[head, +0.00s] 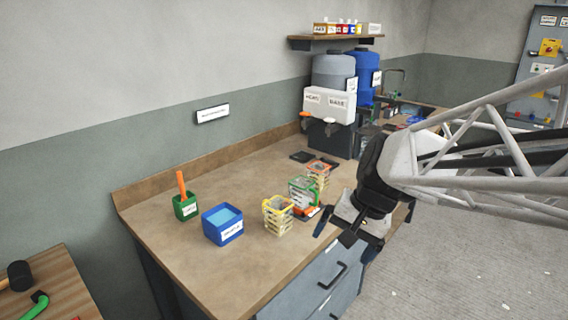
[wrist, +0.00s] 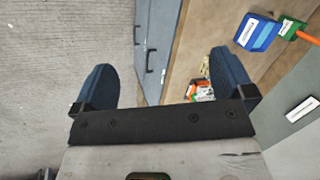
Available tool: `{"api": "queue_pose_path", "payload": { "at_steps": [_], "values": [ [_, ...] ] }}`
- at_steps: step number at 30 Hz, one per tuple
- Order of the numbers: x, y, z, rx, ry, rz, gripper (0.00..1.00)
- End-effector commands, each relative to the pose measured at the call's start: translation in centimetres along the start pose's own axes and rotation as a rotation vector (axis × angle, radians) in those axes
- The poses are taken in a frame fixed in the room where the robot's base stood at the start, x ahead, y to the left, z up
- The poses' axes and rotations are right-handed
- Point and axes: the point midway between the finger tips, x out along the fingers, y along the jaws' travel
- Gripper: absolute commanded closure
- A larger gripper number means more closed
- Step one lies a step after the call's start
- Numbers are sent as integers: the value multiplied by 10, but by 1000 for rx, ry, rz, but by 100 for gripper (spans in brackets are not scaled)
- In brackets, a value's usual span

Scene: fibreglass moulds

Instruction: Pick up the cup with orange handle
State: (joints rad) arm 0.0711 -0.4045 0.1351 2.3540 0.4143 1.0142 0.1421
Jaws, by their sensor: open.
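A clear cup with orange edging, seemingly the orange-handled one (head: 319,171), stands on the workbench behind a similar green-edged cup (head: 300,187). A yellow-edged cup (head: 278,214) stands nearer the front. My gripper (head: 347,237) is open and empty, just off the bench's front edge, to the right of the cups. In the wrist view my gripper (wrist: 165,72) has its two dark fingers spread wide. There the cups show only as a small cluster beside the right finger, partly hidden, and I cannot tell the orange one apart.
A blue container (head: 223,226) and a green box (head: 185,207) with an orange stick stand left on the workbench (head: 180,260). Dispensers with a white box (head: 330,104) stand at the back. Drawers (head: 325,275) lie below the edge. The bench's left middle is clear.

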Motion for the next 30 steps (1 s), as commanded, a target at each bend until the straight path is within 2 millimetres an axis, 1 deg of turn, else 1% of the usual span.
{"api": "queue_pose_path", "payload": {
  "at_steps": [1,6,11,15,23,30],
  "values": [
    [3,-6,-10,37,-19,-24,0],
    [11,-25,-43,168,-77,-113,0],
    [20,-42,-76,290,-132,-197,0],
    [27,-54,-107,397,-180,-270,0],
    [44,-73,-168,593,-268,-407,0],
    [61,-83,-229,773,-348,-535,0]
  ]
}}
